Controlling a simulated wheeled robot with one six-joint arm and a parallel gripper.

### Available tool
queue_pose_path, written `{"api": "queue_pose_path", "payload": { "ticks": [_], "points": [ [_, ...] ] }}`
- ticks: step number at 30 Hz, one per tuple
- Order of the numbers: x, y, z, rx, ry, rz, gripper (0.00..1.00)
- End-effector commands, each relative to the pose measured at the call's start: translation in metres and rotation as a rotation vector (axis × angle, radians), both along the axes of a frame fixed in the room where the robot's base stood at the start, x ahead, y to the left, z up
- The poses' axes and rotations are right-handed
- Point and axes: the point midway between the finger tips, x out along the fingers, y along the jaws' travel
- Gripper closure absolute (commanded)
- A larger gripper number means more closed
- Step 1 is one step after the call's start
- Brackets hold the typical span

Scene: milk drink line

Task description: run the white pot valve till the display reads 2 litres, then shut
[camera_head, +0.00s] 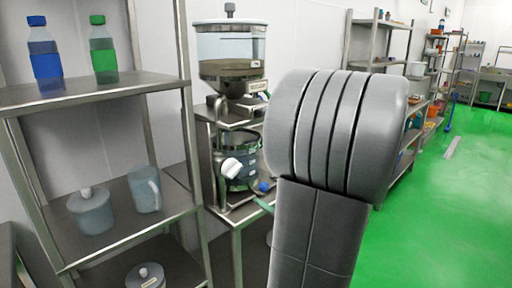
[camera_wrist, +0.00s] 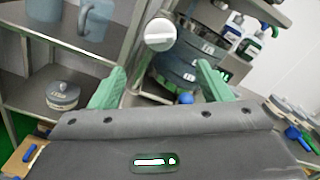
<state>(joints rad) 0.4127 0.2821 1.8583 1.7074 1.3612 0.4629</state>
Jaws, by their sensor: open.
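A machine with a clear hopper (camera_head: 231,45) stands on a metal stand behind the shelf rack. Below the hopper is a dark banded pot (camera_head: 238,142); a banded vessel also shows in the wrist view (camera_wrist: 187,66). A white round knob (camera_head: 231,166) sits at the pot's front left, and a white round knob also shows in the wrist view (camera_wrist: 160,34). A small blue ball (camera_head: 263,187) is lower right. A small label or panel (camera_head: 257,86) is unreadable; I cannot make out a litre reading. My gripper (camera_wrist: 160,84) has its green fingers spread, empty, short of the white knob.
A metal rack (camera_head: 95,92) at left holds a blue bottle (camera_head: 45,53), a green bottle (camera_head: 103,49), a lidded pot (camera_head: 91,211) and a jug (camera_head: 145,190). My arm hides part of the machine's right side. Green floor (camera_head: 440,220) at right is mostly clear.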

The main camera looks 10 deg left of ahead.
Motion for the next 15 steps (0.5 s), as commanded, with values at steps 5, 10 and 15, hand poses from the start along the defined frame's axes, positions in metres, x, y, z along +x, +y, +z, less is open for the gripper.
{"api": "queue_pose_path", "payload": {
  "ticks": [5, 10, 15],
  "points": [
    [0.0001, -0.0002, 0.0006, 0.001, 0.001, 0.0, 0.29],
    [0.0017, -0.0031, 0.002, 0.002, 0.006, -0.001, 0.29],
    [0.0059, 0.0022, -0.0027, 0.001, 0.001, 0.002, 0.29]
  ]
}}
